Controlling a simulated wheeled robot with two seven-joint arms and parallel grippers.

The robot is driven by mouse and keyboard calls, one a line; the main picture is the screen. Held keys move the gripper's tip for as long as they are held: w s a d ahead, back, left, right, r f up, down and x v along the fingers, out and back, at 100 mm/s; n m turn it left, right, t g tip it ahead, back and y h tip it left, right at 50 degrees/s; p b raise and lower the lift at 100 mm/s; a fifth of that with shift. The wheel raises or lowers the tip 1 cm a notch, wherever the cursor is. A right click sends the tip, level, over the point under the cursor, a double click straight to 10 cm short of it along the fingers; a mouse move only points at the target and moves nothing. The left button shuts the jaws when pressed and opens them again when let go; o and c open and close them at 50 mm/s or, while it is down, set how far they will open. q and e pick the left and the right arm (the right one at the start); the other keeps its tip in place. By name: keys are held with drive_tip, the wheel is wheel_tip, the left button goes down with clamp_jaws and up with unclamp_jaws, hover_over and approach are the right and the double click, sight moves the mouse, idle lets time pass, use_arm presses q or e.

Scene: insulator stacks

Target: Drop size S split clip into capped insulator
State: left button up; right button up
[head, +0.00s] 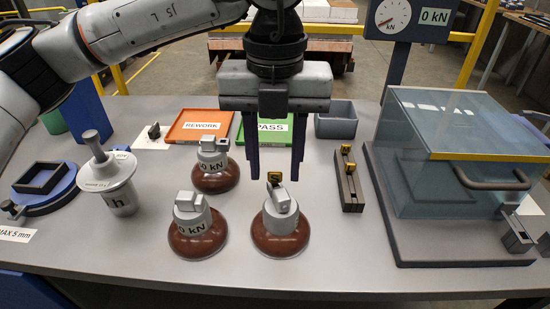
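A yellow tag marked S, on the split clip (275,177), shows at the top of the grey cap of the front right brown insulator (281,235). The clip's body is mostly out of sight, and I cannot tell how deep it sits in the cap. My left gripper (274,176) points straight down above this insulator. Its dark fingers are wide apart, one on each side of the tag, with a gap to it. Two more capped brown insulators stand at front left (197,240) and behind (215,180). My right gripper is not in view.
A dark rack (350,194) with yellow-tagged pieces stands right of the insulators. A clear guarded box (455,150) fills the right side. REWORK (178,134) and PASS (247,137) trays and a grey bin (336,127) lie behind. A white gauge (122,198) stands left.

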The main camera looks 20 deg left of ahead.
sight(275, 172)
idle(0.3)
use_arm(q)
drive_tip(key=shift+r, duration=0.2)
wheel_tip(275, 172, up, 10)
drive_tip(key=p, duration=0.1)
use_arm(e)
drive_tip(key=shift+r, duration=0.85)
